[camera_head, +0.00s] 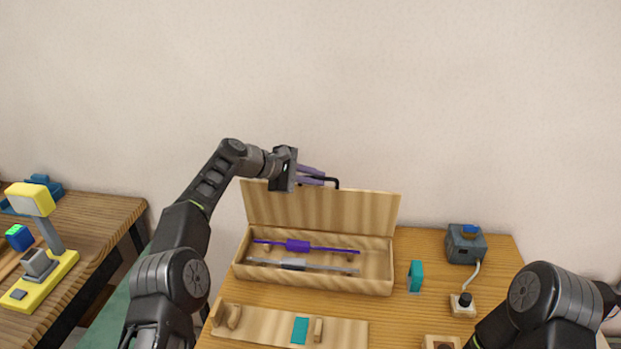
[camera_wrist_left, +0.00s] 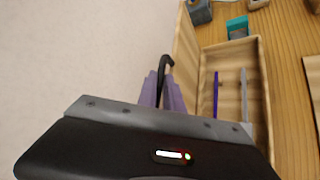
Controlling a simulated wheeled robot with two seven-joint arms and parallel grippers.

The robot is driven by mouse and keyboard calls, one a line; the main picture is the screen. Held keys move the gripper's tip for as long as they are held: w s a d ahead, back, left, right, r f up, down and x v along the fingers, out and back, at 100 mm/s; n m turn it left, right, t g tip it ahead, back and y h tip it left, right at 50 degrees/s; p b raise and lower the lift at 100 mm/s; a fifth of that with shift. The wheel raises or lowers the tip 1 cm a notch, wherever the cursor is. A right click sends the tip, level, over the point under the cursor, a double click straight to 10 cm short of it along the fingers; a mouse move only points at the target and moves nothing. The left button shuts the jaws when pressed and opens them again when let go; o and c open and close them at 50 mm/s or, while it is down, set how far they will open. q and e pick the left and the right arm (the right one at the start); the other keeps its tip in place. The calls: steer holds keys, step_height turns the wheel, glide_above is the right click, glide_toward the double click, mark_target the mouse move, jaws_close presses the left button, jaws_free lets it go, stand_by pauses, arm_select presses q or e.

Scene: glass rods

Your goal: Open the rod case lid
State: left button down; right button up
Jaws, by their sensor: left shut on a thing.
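The wooden rod case (camera_head: 310,283) stands on the table with its lid (camera_head: 340,211) raised to about upright at the back edge. Inside lie a purple rod (camera_head: 330,248) and a grey rod (camera_head: 325,267), each with a thicker middle grip. My left gripper (camera_head: 322,178) is at the lid's top edge, left of its middle, shut on the dark lid handle (camera_head: 337,184). The handle (camera_wrist_left: 166,63) also shows between the purple fingers in the left wrist view, beside the open case (camera_wrist_left: 257,75). The right arm (camera_head: 545,300) shows at the lower right, but its gripper is out of view.
A teal block (camera_head: 415,276) stands right of the case. A grey box with a blue top (camera_head: 466,244) is cabled to a small black-knobbed unit (camera_head: 462,304). A wooden board with holders (camera_head: 345,331) lies in front. A side table (camera_head: 98,215) at left holds a yellow device (camera_head: 45,275).

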arm_select(q)
steer(key=shift+w+r, duration=0.1)
steer(key=shift+r, duration=0.1)
steer(key=c, duration=1.5)
jaws_free()
steer(key=shift+f, duration=0.1)
steer(key=shift+a, duration=0.1)
steer(key=shift+s+a+r+b, duration=0.2)
steer(key=shift+s+a+b, duration=0.2)
steer(key=shift+b, duration=0.1)
steer(key=b+v, duration=0.2)
steer(key=v, duration=0.4)
steer(key=shift+s+a+r, duration=0.1)
steer(key=shift+a+r, duration=0.05)
steer(key=shift+r, duration=0.1)
